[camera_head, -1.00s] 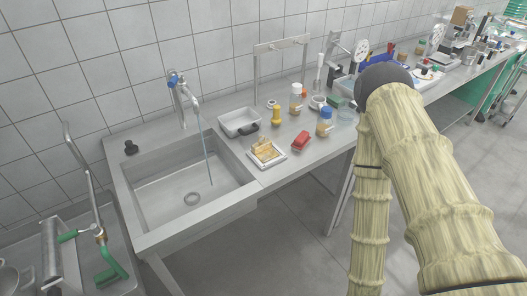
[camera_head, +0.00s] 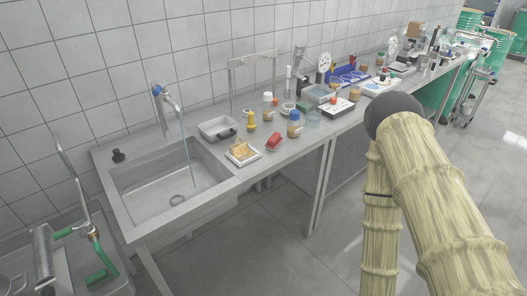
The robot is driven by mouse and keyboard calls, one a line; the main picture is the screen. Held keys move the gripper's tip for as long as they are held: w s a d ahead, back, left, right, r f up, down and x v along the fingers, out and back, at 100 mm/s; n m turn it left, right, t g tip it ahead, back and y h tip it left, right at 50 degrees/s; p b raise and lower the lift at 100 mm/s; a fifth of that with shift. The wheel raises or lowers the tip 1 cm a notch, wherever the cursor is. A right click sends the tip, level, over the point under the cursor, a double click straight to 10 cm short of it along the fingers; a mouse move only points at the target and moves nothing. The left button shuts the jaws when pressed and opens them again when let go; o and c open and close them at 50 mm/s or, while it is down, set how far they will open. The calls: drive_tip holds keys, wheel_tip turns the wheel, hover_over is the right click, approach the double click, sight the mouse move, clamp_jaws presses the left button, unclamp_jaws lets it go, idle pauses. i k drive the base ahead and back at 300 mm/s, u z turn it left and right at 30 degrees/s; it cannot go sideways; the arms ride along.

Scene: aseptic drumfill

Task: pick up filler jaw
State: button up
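I cannot make out a filler jaw for certain in this view; the small items on the bench are too small to tell apart. My arm, in a ribbed cream sleeve, rises at the right, and its dark rounded joint stands in front of the bench's right part. My gripper is not in view.
A steel bench (camera_head: 285,165) runs from a sink (camera_head: 170,186) with running water to the far right. On it are a white tray (camera_head: 217,128), a yellow block on a white plate (camera_head: 243,154), a red item (camera_head: 274,142), a blue-capped bottle (camera_head: 294,125) and a blue rack (camera_head: 347,75). Open floor (camera_head: 262,240) lies in front.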

sight(240, 150)
drive_tip(key=z, duration=0.15)
drive_tip(key=i, duration=0.7)
drive_tip(key=u, duration=1.35)
